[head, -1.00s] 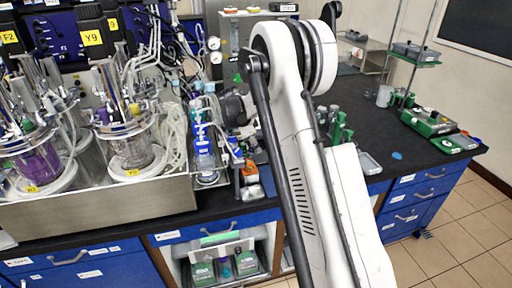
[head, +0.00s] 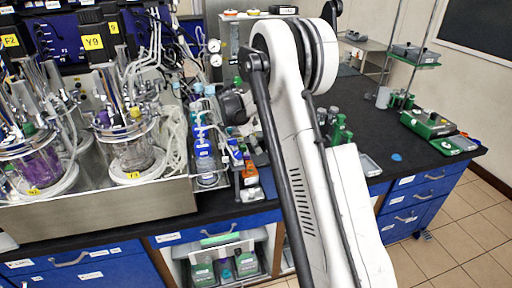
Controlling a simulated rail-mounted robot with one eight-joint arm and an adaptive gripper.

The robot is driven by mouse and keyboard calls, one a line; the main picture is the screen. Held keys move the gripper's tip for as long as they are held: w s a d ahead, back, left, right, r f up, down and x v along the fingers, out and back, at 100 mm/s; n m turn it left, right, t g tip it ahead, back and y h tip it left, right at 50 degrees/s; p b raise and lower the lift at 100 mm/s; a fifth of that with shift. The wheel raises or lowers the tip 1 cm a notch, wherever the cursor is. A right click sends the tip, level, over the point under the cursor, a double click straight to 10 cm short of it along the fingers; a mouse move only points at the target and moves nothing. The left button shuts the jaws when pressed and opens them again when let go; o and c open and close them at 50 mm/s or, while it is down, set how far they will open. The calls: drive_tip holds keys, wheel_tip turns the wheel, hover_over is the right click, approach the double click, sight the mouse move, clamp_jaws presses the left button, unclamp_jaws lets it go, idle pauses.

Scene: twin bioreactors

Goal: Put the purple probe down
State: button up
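I cannot make out the purple probe in the head view. My white arm (head: 318,170) rises through the middle of the picture, and its bend stands high over the bench. My gripper is not visible; the arm's far end is out of sight behind the bend or among the dark parts there. On the left, a glass bioreactor vessel with purple liquid (head: 40,167) stands in a steel tray (head: 110,208). A second vessel with clear contents (head: 135,155) stands to its right in the same tray.
Blue-capped bottles (head: 204,150) stand right of the tray, with an orange-labelled bottle (head: 250,174) near the bench's front edge. Green-and-grey devices (head: 428,122) lie on the right part of the black bench (head: 375,110).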

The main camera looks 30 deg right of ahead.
drive_tip(key=s+b+v, duration=0.1)
drive_tip(key=v, duration=1)
drive_tip(key=shift+w+r, duration=0.15)
drive_tip(key=shift+w, duration=0.3)
drive_tip(key=s+a+r+n+t+y+b, duration=0.15)
drive_tip(key=s+a+r+n, duration=0.35)
drive_tip(key=s, duration=0.5)
drive_tip(key=s+a+r+n+t+y+b, duration=0.1)
drive_tip(key=s+a+r+n+t+b, duration=0.15)
drive_tip(key=s+a+n, duration=0.55)
drive_tip(key=s+a+f+n+t, duration=0.1)
drive_tip(key=s+f+n, duration=0.1)
drive_tip(key=s, duration=0.5)
drive_tip(key=s+a+f+n+t+y+b, duration=0.1)
drive_tip(key=s+a+f+n, duration=0.1)
drive_tip(key=s, duration=0.4)
drive_tip(key=s+a+f+n+t+y+b, duration=0.1)
drive_tip(key=s+a+f+n+t, duration=0.1)
drive_tip(key=s, duration=0.5)
drive_tip(key=shift+s+f+n, duration=0.3)
drive_tip(key=shift+f+n, duration=0.5)
drive_tip(key=shift+c, duration=0.9)
drive_tip(key=shift+a, duration=0.1)
